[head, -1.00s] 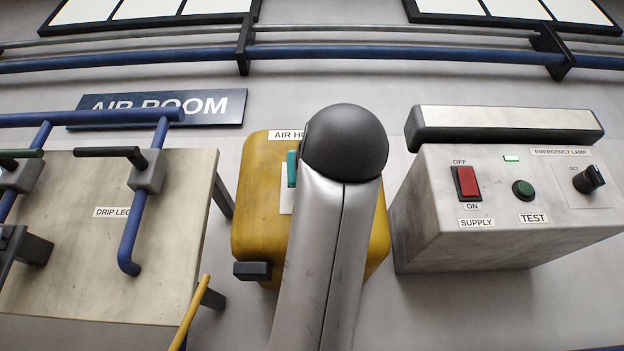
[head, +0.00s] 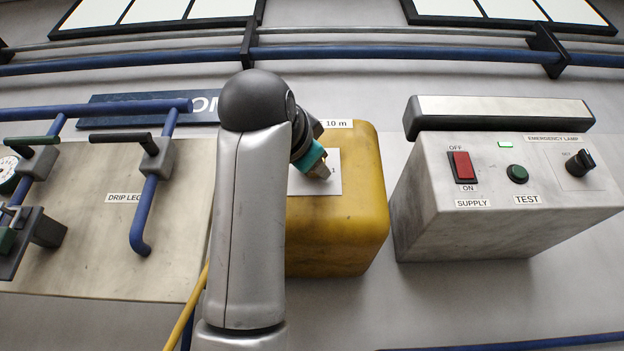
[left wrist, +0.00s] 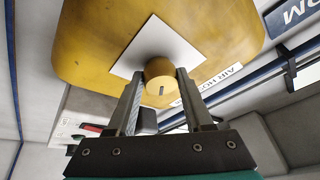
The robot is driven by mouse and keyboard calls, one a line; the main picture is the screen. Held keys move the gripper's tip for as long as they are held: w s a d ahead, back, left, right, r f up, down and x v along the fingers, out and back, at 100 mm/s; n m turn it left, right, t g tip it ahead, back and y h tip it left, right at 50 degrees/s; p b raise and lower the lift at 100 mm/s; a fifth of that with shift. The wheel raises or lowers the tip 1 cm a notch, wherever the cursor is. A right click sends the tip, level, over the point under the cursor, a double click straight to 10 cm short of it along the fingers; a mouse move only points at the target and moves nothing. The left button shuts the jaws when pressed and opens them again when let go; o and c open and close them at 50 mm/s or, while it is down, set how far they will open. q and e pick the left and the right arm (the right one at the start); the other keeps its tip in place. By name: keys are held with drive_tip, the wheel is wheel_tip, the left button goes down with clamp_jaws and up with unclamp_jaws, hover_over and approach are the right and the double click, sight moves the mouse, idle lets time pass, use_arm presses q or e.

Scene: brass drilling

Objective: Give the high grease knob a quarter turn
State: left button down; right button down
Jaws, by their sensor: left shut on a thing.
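My left gripper (head: 318,168) reaches the front of the yellow box (head: 352,215) labelled as a 10 m air hose box. In the left wrist view its two fingers (left wrist: 158,95) stand on either side of a round brass-yellow knob (left wrist: 159,70) and are shut on it. The knob has a small dark slot and sits before a white square plate (left wrist: 150,42) on the box face. In the head view my left arm and gripper hide the knob. I see no label reading grease. My right gripper is not in view.
Right of the box is a grey lamp unit (head: 450,225) with a red switch (head: 463,165), green button (head: 517,174) and black rotary knob (head: 579,162). At left is the drip leg panel (head: 95,240) with blue pipes and levers. Blue pipes (head: 400,54) run across the wall above.

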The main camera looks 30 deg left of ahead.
use_arm(q)
drive_tip(key=shift+s+a+r+m+g+h+p, duration=0.1)
drive_tip(key=shift+m+g+h+p, duration=0.4)
drive_tip(key=shift+m, duration=1)
drive_tip(key=shift+s+a+r+m+t+h+p, duration=0.1)
drive_tip(key=shift+m+h+p, duration=0.15)
drive_tip(key=shift+m+h, duration=0.9)
drive_tip(key=shift+r+m+g+h+p, duration=0.1)
drive_tip(key=shift+m+g+h+p, duration=0.2)
drive_tip(key=shift+m, duration=1.55)
drive_tip(key=shift+c, duration=1.6)
unclamp_jaws()
drive_tip(key=shift+w+f, duration=0.1)
drive_tip(key=b+v, duration=0.6)
drive_tip(key=v, duration=0.9)
drive_tip(key=shift+d, duration=0.15)
